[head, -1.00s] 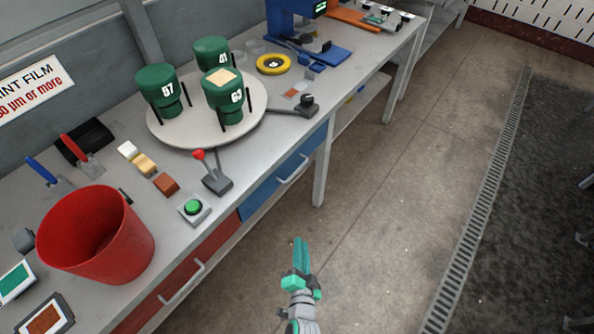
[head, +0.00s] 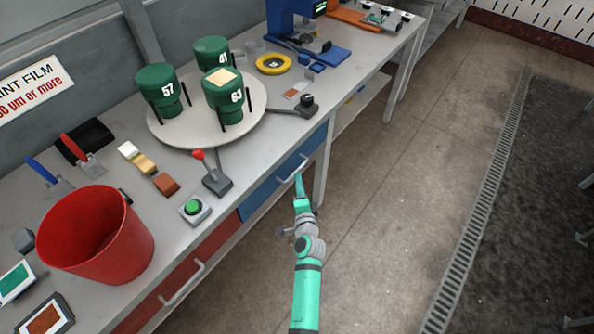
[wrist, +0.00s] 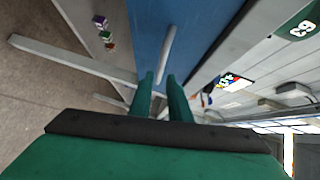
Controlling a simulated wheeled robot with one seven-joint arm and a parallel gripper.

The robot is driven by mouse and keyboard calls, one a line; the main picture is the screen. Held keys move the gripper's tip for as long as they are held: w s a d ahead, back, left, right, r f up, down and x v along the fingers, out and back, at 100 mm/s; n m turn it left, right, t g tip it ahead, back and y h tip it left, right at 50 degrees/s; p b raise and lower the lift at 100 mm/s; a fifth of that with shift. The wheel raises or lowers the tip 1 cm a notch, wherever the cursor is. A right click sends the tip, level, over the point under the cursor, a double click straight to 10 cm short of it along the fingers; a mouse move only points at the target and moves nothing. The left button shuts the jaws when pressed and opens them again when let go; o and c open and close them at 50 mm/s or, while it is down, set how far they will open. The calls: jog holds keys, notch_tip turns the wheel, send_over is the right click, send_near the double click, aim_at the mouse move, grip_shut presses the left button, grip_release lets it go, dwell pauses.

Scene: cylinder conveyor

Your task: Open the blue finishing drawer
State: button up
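The blue drawer (head: 262,198) sits under the bench top, right of the red drawer, and looks closed. Its pale bar handle (head: 292,168) is on the front face. My gripper (head: 298,178) is right at the handle in the head view, its fingers pointing at the drawer front. In the wrist view the blue front (wrist: 150,30) fills the upper middle, with the handle (wrist: 168,52) just beyond and between the two green fingertips (wrist: 160,82). The fingers are apart with a gap between them. I cannot tell whether they touch the handle.
A red drawer (head: 205,255) with its own handle is to the left. A bench leg (head: 321,170) stands close right of my gripper. On the bench are a red bucket (head: 75,240), a lever, a green button and a turntable (head: 165,130). The floor to the right is clear.

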aim_at(297, 172)
jog(key=w, duration=0.4)
jog(key=w+a+f, duration=0.1)
jog(key=w, duration=0.1)
jog(key=shift+w, duration=0.4)
grip_shut()
